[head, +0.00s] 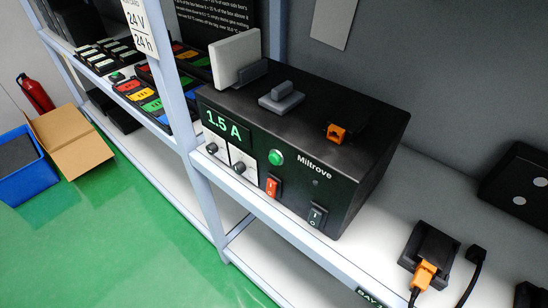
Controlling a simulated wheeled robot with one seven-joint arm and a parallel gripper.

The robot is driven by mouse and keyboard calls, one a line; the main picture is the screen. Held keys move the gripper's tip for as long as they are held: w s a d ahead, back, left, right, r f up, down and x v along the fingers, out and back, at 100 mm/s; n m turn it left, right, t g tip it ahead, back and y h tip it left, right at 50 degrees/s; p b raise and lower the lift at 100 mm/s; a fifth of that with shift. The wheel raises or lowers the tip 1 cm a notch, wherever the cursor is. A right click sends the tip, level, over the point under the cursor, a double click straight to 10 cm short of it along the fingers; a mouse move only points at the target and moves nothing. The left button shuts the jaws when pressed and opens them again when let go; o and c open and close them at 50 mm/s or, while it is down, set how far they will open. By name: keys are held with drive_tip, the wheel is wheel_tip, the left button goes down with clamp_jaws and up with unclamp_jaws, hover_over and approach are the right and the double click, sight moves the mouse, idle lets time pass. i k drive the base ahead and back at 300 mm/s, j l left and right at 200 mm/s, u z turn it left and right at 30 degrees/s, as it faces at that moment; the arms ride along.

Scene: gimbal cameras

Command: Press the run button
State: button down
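A black box marked "Miltrove" (365,150) stands on a white shelf. Its front panel has a lit green "1.5 A" display (222,124). A round green button or lamp (276,158) sits in the middle of the panel; I can read no "run" label on it. Below it are a red rocker switch (272,186) and a black rocker switch (316,216). Two dark knobs on white plates (241,166) sit below the display. My gripper is not in view.
A grey handle (281,96), an orange socket (337,133) and an upright white plate (235,57) are on the box top. A shelf post (180,100) stands at its left. An orange plug (425,274) with cable lies at right. Green floor (110,240) is open in front.

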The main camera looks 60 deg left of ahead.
sight(274, 159)
drive_tip(key=k+j+u, duration=0.15)
drive_tip(key=j+u, duration=0.2)
drive_tip(key=j, duration=0.65)
drive_tip(key=j+u, duration=0.35)
drive_tip(key=j, duration=0.6)
drive_tip(key=j+u, duration=0.35)
drive_tip(key=j, duration=0.65)
